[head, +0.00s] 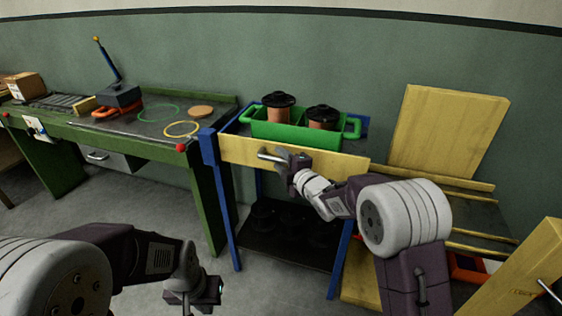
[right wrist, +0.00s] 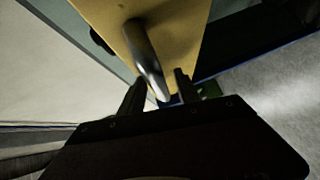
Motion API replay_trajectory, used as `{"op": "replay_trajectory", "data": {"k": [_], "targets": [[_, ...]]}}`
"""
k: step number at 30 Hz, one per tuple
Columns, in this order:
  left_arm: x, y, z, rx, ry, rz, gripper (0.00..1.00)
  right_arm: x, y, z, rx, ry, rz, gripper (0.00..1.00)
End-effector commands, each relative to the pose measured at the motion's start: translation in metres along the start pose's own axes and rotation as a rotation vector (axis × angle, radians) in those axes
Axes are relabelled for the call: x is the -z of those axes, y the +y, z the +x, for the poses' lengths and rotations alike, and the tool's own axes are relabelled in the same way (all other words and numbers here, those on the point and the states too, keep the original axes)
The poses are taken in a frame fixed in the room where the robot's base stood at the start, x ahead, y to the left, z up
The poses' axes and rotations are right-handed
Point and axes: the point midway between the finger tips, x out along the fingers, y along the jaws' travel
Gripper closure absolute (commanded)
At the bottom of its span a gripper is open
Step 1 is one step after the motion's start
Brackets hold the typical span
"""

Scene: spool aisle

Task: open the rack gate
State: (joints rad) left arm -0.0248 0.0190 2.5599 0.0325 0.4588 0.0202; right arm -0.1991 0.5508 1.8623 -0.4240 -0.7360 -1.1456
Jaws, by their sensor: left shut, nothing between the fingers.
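The rack gate (head: 235,150) is a yellow board across the front of a blue-framed rack (head: 233,220), and it looks closed. A metal bar handle (head: 270,156) sits on its face. My right gripper (head: 285,160) is at the handle in the head view. In the right wrist view the handle (right wrist: 146,55) reaches down between the two fingers of my right gripper (right wrist: 160,92), which stand apart with gaps beside it. The yellow gate board (right wrist: 172,25) is behind it. My left gripper (head: 195,292) is shut and empty, low in front, away from the rack.
A green crate (head: 290,135) with black-and-copper spools stands on the rack's top. A green workbench (head: 150,148) with a red knob (head: 181,147) stands to the left. Yellow boards (head: 450,130) and slats stand right. Grey floor is open in front.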

Motion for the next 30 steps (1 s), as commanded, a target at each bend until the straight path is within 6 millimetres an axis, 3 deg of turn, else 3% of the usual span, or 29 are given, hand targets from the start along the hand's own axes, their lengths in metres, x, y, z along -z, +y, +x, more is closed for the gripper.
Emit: {"op": "replay_trajectory", "data": {"k": [7,11,12,30], "targets": [[0.0,0.0,0.0,0.0,0.0,0.0,1.0,-0.0001,0.0001,0.0015,0.0,0.0,0.0,0.61],[0.0,0.0,0.0,0.0,0.0,0.0,1.0,-0.0001,0.0001,0.0014,0.0,0.0,0.0,0.97],[0.0,0.0,0.0,0.0,0.0,0.0,1.0,-0.0001,0.0,0.0014,0.0,0.0,0.0,1.0],[0.0,0.0,0.0001,0.0,0.0,0.0,1.0,-0.0003,-0.0006,0.0011,0.001,-0.001,0.001,1.0]]}}
